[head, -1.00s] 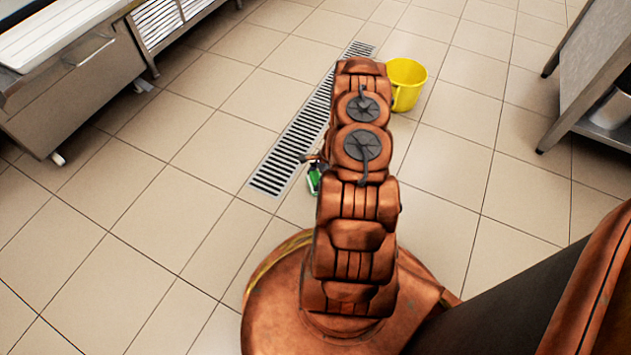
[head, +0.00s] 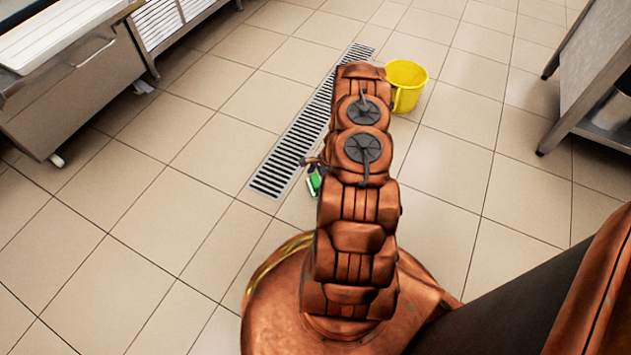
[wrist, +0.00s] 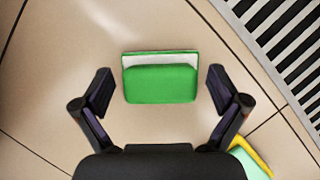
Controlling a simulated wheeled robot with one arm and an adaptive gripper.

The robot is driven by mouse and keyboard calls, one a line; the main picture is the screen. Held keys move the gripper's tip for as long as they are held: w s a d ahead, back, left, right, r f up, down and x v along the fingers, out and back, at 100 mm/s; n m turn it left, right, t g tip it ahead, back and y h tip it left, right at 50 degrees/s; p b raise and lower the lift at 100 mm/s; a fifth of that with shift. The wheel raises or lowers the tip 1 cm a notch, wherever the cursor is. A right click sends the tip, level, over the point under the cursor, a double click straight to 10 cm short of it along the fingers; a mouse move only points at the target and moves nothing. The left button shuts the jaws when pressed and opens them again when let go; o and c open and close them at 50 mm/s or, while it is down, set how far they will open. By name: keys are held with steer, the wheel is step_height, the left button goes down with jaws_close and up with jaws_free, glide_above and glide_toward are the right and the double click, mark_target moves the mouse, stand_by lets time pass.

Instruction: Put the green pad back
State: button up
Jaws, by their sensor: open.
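The green pad (wrist: 161,84) lies on the tiled floor in the wrist view, with a white strip along its far edge. My gripper (wrist: 160,92) is open, with one finger on each side of the pad. Gaps show between the pad and both fingers, so neither appears to touch it. In the head view only a small part of the green pad (head: 314,184) shows beside my arm, left of it. My gripper is mostly hidden behind my arm there.
A floor drain grate (head: 305,135) runs beside the pad. A yellow bucket (head: 406,84) stands beyond my arm. A green and yellow item (wrist: 250,158) lies at the lower right of the wrist view. Steel units stand at left and right; the left floor is clear.

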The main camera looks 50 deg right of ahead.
steer(key=shift+r, duration=0.1)
steer(key=p+v, duration=0.5)
steer(key=v, duration=0.7)
steer(key=w+a+r+n+g+y, duration=0.1)
steer(key=w+a+r+n, duration=0.2)
steer(key=a+r, duration=0.4)
steer(key=w+a+r+n, duration=0.3)
steer(key=a+r, duration=0.2)
steer(key=r, duration=0.4)
steer(key=s+a+r+n+g, duration=0.25)
steer(key=a+r+n, duration=0.35)
steer(key=a+r, duration=0.65)
steer(key=s+a+r+n+g+h, duration=0.1)
steer(key=s+a+r+n+h, duration=0.1)
steer(key=s+a+r+n, duration=0.65)
steer(key=s+a+r+n+h, duration=0.1)
steer(key=s+r, duration=0.2)
steer(key=s, duration=0.6)
steer(key=s+a+r+n+g+h, duration=0.1)
steer(key=s+r, duration=0.3)
steer(key=s, duration=0.5)
steer(key=shift+a+n+h, duration=0.4)
steer(key=shift+a+n, duration=0.25)
